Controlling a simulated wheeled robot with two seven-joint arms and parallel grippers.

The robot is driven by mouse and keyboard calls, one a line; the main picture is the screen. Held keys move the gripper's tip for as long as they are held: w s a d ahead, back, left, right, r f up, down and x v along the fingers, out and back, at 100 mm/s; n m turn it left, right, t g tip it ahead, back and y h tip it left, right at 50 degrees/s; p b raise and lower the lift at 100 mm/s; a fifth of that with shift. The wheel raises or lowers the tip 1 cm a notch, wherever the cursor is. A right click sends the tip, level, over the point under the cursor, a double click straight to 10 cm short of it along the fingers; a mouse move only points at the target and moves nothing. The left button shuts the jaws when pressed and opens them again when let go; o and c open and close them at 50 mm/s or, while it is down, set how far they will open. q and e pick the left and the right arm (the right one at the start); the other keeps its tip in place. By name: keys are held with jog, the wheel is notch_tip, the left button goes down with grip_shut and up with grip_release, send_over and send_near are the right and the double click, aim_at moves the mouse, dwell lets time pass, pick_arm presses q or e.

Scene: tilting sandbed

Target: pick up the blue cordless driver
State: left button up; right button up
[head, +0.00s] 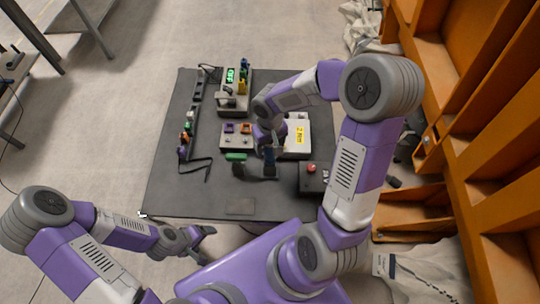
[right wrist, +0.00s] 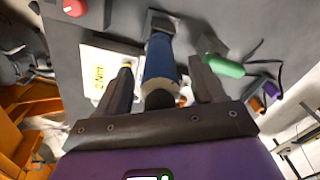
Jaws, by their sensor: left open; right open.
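The blue cordless driver (right wrist: 160,62) lies between the two open fingers of my right gripper (right wrist: 163,82) in the right wrist view. Its blue body points away from the palm and ends in a dark grey block; its near end is dark. I cannot tell whether the fingers touch it; gaps show on both sides. In the head view the driver (head: 269,157) is partly hidden under my right gripper (head: 265,143), near the middle of the dark table. My left gripper (head: 208,244) is open and empty, off the table's front edge.
A green-handled tool (head: 236,156) lies close left of the driver. A white box with a yellow label (head: 297,138) stands to the right. A dark box with a red button (head: 312,168) is at front right. An orange shelf (head: 480,120) stands right. The table's front left is clear.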

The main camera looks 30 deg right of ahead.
jog(key=c, duration=1.1)
jog(key=shift+w, duration=0.1)
jog(key=shift+c, duration=0.4)
jog(key=shift+r, duration=0.1)
